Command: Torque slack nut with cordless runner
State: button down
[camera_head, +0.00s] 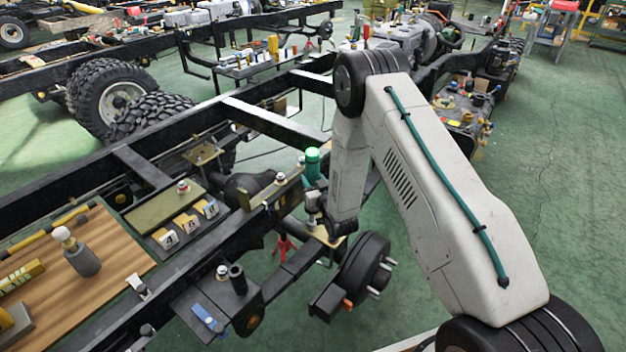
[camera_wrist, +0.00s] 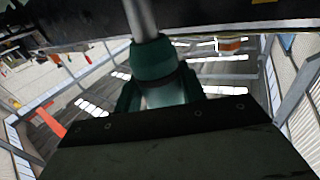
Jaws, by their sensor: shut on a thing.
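My gripper (camera_head: 316,208) is shut on the cordless runner, beside the near frame rail and partly hidden by my arm. The runner (camera_head: 314,174) shows as a teal body with a lit green top. In the wrist view, the teal runner (camera_wrist: 153,62) has a metal shaft running up from it, and a dark plate covers its lower part. Nuts with white and red marks stand on the frame, one on a dark bracket (camera_head: 222,272) and one on an olive plate (camera_head: 280,178). I cannot tell which is slack, or whether the runner touches one.
A wooden board (camera_head: 112,250) with tools lies at left. A tray with numbered tags (camera_head: 189,222) sits near the rail. A black hub (camera_head: 364,264) hangs below the frame, near my wrist. Tyres (camera_head: 110,92) stand behind.

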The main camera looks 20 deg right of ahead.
aim_at(315, 163)
jog(key=shift+s, duration=0.1)
jog(key=shift+r, duration=1.6)
jog(key=shift+r, duration=2.4)
